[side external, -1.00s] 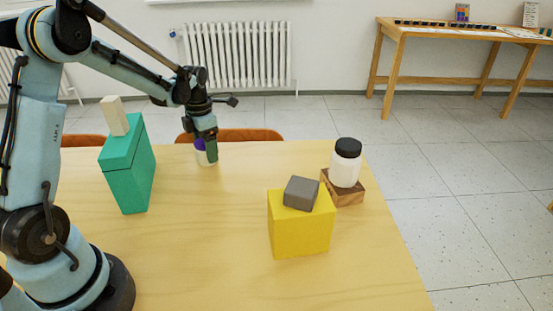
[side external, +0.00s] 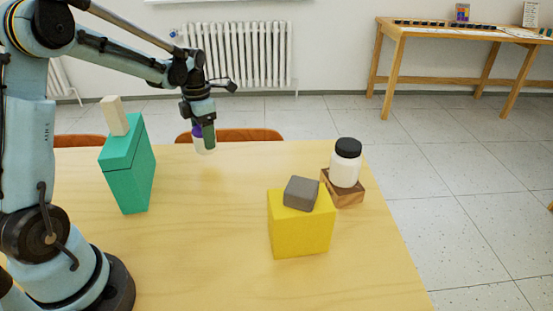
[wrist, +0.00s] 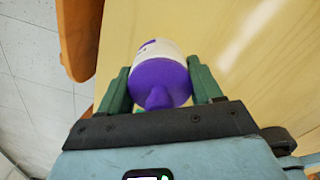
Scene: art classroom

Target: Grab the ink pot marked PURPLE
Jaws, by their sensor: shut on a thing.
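The ink pot with a purple cap (wrist: 160,82) and white body sits between the two green fingers of my gripper (wrist: 158,85) in the wrist view. Its label is mostly turned away, and I cannot read it. In the side view my gripper (side external: 206,135) is shut on this pot (side external: 202,146), with the pot partly hidden behind a finger. The pot hangs upright or nearly so, seemingly a little above the far part of the wooden table (side external: 200,230).
A teal box (side external: 127,175) with a cream block (side external: 115,116) on top stands left. A yellow box (side external: 300,232) carries a grey block (side external: 301,193). A black-capped white jar (side external: 345,168) stands on a wooden block (side external: 347,192). Orange chairs (side external: 232,135) stand behind the table.

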